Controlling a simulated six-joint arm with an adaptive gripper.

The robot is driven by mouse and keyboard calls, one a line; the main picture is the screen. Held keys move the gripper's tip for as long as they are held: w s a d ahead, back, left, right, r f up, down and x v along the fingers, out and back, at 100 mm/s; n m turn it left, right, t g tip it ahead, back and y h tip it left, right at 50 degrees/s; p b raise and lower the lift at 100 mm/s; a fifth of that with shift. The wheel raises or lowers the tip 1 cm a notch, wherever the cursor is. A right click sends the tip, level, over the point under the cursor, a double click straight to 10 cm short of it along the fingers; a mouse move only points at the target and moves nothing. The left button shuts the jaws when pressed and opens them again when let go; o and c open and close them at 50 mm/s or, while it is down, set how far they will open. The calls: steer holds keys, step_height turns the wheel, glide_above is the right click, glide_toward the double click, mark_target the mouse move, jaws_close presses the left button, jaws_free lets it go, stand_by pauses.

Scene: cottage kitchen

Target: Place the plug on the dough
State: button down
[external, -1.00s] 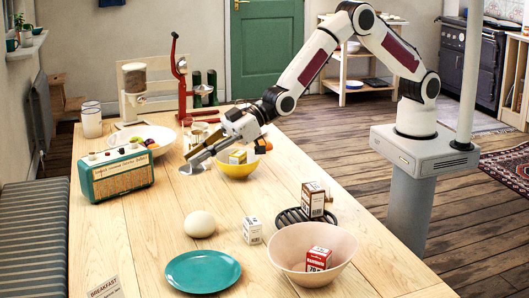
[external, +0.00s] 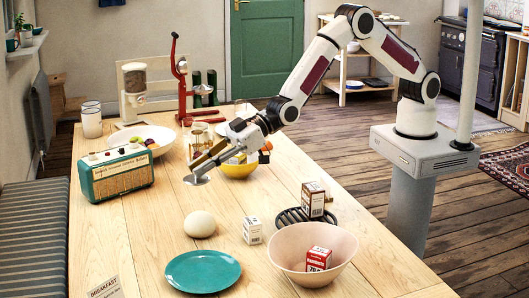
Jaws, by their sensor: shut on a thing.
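The dough (external: 200,224) is a pale round ball on the wooden table, just behind the teal plate. My gripper (external: 205,166) is shut on a flat grey disc, which looks like the plug (external: 196,180). The plug is behind the dough in the picture and apart from it. It seems to be held above the table, but its exact height is hard to tell. The jaws partly cover the plug's upper side.
A teal plate (external: 203,284) lies in front of the dough. A small white box (external: 252,231) and a pink bowl (external: 342,250) stand to the right. A yellow bowl (external: 240,172) is beside my gripper. A green radio (external: 117,181) stands left. Bare table lies around the dough.

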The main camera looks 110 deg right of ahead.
mark_target(203, 184)
steer(key=shift+f, duration=2.65)
steer(key=shift+f, duration=1.85)
steer(key=shift+f, duration=0.15)
steer(key=c, duration=2)
jaws_free()
steer(key=shift+s+r, duration=0.2)
steer(key=shift+r, duration=0.05)
steer(key=shift+v, duration=5.75)
